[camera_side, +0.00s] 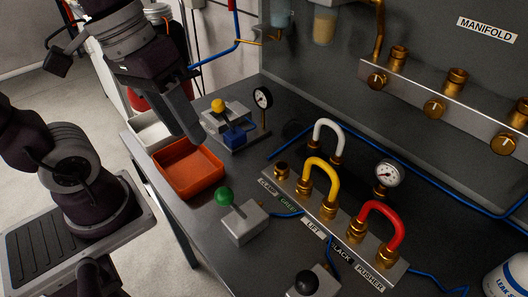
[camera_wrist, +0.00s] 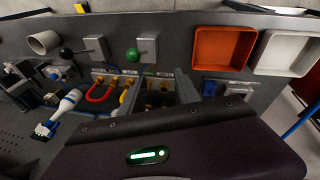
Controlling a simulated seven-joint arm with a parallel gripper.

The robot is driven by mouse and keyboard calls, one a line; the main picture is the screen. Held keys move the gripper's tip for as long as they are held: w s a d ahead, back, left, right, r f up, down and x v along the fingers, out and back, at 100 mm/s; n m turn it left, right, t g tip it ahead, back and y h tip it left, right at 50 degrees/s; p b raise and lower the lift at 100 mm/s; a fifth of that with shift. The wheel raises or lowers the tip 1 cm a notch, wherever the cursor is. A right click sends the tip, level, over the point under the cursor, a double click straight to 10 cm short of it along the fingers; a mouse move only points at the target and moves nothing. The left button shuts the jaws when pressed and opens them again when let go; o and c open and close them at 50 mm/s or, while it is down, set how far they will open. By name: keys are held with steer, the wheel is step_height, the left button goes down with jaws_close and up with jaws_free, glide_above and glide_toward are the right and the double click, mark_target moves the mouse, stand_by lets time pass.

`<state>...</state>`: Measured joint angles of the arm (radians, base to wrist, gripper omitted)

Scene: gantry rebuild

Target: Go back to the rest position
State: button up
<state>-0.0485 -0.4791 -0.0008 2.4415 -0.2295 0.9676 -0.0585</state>
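My gripper (camera_side: 188,132) hangs at the upper left of the side view, fingers pointing down, above the back edge of the orange tray (camera_side: 188,172). Nothing shows held in it. In the wrist view the two grey fingers of my gripper (camera_wrist: 158,88) stand apart, with brass fittings visible between them in the background. The orange tray also shows in the wrist view (camera_wrist: 222,48), to the right of the fingers. The rest position has no visible mark.
A white tray (camera_side: 150,132) stands beside the orange one. A yellow-knobbed valve unit (camera_side: 222,122) and a gauge (camera_side: 262,98) are close by. A green-knobbed lever box (camera_side: 243,222) stands in front. White, yellow (camera_side: 318,180) and red (camera_side: 385,222) hoses loop over brass fittings.

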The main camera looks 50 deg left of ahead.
steer(key=a+t, duration=0.1)
steer(key=s+a+r+m+t+y, duration=0.1)
steer(key=a+m+t+y, duration=0.1)
steer(key=shift+s+a+r, duration=0.15)
steer(key=shift+s+a, duration=0.15)
steer(key=shift+s, duration=0.1)
